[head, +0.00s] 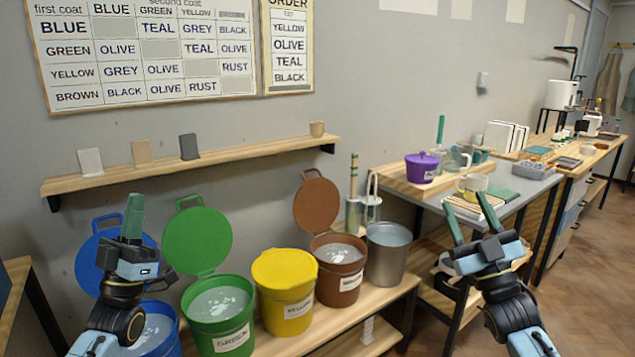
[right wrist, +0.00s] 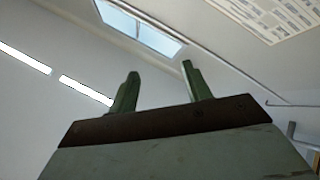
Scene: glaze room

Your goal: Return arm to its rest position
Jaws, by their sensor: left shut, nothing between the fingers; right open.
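My left gripper (head: 133,216) is at the lower left of the head view, fingers up and closed together, with nothing between them. It is in front of the blue bucket (head: 155,335) and its raised blue lid (head: 92,258), hiding part of both. My right gripper (head: 471,219) is at the lower right of the head view, fingers up, spread and empty. It is in front of the grey table with the purple pot. In the right wrist view its two green fingers (right wrist: 157,92) stand apart, with only wall and ceiling beyond them.
Green (head: 220,318), yellow (head: 286,292) and brown (head: 339,275) buckets stand on a low wooden bench beside a metal bucket (head: 388,255). The yellow one is lidded; green and brown are open. A purple pot (head: 421,168) and a mug (head: 472,186) are on the table. Floor (head: 590,270) at right is clear.

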